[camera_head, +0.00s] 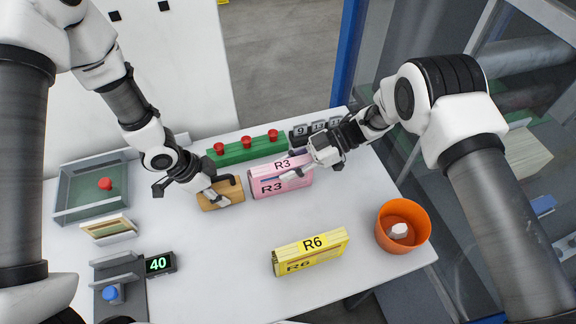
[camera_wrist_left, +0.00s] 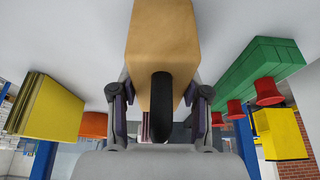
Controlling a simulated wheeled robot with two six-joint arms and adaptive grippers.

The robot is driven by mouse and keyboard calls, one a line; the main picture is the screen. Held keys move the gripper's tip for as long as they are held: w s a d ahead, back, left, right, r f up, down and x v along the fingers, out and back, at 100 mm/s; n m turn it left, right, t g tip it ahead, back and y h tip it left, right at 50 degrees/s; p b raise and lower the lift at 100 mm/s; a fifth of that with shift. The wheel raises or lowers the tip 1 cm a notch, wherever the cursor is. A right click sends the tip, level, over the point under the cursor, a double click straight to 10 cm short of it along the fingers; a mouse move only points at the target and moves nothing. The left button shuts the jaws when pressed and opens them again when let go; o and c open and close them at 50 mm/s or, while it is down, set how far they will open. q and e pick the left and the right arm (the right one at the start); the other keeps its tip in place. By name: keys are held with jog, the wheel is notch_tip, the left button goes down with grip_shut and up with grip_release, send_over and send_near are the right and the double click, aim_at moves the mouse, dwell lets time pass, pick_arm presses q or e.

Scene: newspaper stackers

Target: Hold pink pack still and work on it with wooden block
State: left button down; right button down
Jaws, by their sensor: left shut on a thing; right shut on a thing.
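The pink pack (camera_head: 268,184), marked R3, stands on the white table in front of the green bar. My right gripper (camera_head: 298,172) is shut on its right part and covers some of it. The wooden block (camera_head: 224,196) is just left of the pack's left end; I cannot tell whether they touch. My left gripper (camera_head: 208,192) is shut on the block's dark handle. In the left wrist view the block (camera_wrist_left: 163,40) fills the top centre, with its black handle (camera_wrist_left: 161,95) between the fingers of my left gripper (camera_wrist_left: 160,98).
A green bar with red knobs (camera_head: 248,149) stands behind the pack. A yellow R6 pack (camera_head: 310,252) and an orange bin (camera_head: 403,238) with a white thing inside are at front right. A grey tray (camera_head: 92,193) and a display reading 40 (camera_head: 159,264) are at left.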

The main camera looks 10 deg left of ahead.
aim_at(214, 178)
pick_arm(q)
jog(key=shift+w+d, duration=0.35)
jog(key=shift+d, duration=0.35)
jog(key=shift+w+d, duration=0.3)
jog(key=shift+d, duration=0.35)
dwell(0.8)
jog(key=shift+a, duration=0.15)
jog(key=shift+s+a, duration=0.4)
jog(key=shift+a, duration=0.35)
jog(key=shift+s+a, duration=0.35)
jog(key=shift+a, duration=0.4)
jog(key=shift+r, duration=3.55)
pick_arm(e)
jog(key=c, duration=0.8)
grip_release()
jog(key=shift+o, duration=0.2)
